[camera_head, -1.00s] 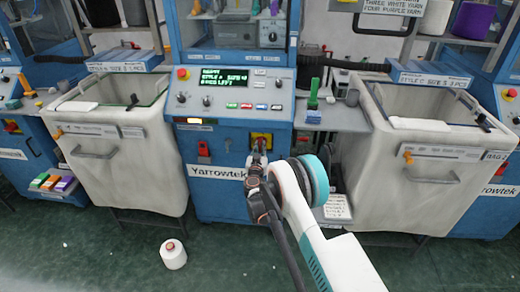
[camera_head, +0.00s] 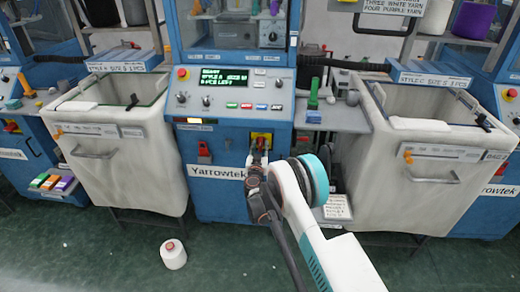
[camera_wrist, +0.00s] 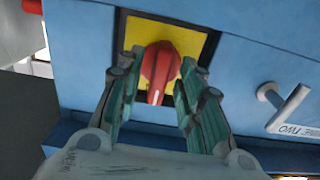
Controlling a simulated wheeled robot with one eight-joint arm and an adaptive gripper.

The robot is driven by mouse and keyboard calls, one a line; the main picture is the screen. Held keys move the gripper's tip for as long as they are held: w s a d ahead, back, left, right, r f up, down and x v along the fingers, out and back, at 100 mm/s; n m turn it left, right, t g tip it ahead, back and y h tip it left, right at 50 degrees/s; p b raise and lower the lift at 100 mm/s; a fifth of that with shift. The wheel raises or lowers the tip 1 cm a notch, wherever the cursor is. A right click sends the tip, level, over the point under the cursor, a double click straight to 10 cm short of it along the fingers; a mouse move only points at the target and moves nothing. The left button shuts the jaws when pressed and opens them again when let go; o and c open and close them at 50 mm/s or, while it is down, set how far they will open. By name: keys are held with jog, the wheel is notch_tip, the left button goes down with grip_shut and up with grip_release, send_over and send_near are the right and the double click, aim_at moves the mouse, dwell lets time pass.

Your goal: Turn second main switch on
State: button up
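The main switch is a red rotary knob (camera_wrist: 160,68) on a yellow plate (camera_wrist: 187,48) with a dark border, set in the blue front of the middle machine. In the wrist view the knob stands nearly upright, its white mark at the lower end, tilted slightly left. My gripper (camera_wrist: 158,78) is open, with one green-padded finger on each side of the knob. A narrow gap shows on both sides, so the fingers look apart from it. In the head view the yellow plate (camera_head: 262,135) shows above my gripper (camera_head: 258,152), which partly hides the knob.
A lit green display (camera_head: 227,78) and buttons are above. Cloth bins (camera_head: 118,140) and (camera_head: 425,165) flank the machine. A grey handle (camera_wrist: 287,105) is right in the wrist view.

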jog(key=s, duration=1.2)
jog(key=shift+a, duration=0.2)
